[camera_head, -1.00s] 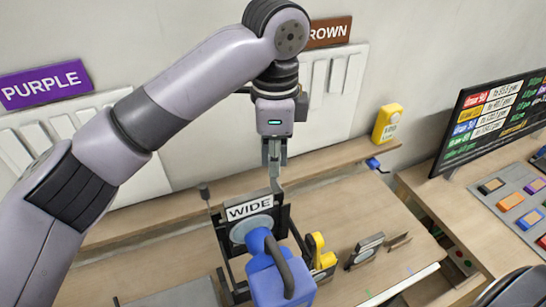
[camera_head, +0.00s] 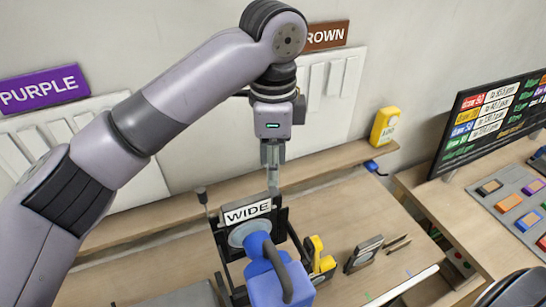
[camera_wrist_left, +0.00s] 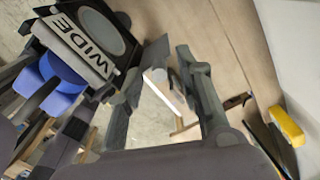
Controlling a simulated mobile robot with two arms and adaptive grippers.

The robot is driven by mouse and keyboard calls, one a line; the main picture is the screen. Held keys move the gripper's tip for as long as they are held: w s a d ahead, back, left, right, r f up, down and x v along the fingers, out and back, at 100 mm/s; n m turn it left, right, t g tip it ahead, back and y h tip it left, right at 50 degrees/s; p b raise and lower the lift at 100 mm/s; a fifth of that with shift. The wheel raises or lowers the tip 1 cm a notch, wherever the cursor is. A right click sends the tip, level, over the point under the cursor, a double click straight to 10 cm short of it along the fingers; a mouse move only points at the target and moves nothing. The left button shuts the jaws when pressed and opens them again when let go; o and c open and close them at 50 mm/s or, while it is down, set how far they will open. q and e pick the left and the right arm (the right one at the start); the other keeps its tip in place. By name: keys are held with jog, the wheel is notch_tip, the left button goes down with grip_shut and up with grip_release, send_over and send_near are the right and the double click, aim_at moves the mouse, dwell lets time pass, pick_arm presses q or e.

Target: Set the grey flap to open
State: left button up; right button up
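My left gripper (camera_head: 273,188) points down just behind and right of the WIDE sign (camera_head: 247,212). In the left wrist view its two fingers (camera_wrist_left: 170,58) stand apart, with no held object visible between them. A small upright grey plate (camera_head: 363,253) stands on the desk to the right, apart from the gripper. A flat grey panel (camera_head: 180,296) lies at the lower left, cut off by the picture edge. I cannot tell which of these is the grey flap. My right gripper does not show.
A blue jug-like object (camera_head: 275,280) sits before the black frame under the sign, with a yellow part (camera_head: 318,256) beside it. A yellow box (camera_head: 385,124) stands on the back ledge. A screen (camera_head: 492,122) and button panel (camera_head: 515,205) are at right. Bare desk lies right of the gripper.

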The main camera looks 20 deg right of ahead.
pick_arm(q)
notch_tip(320, 180, up, 12)
dwell(0.5)
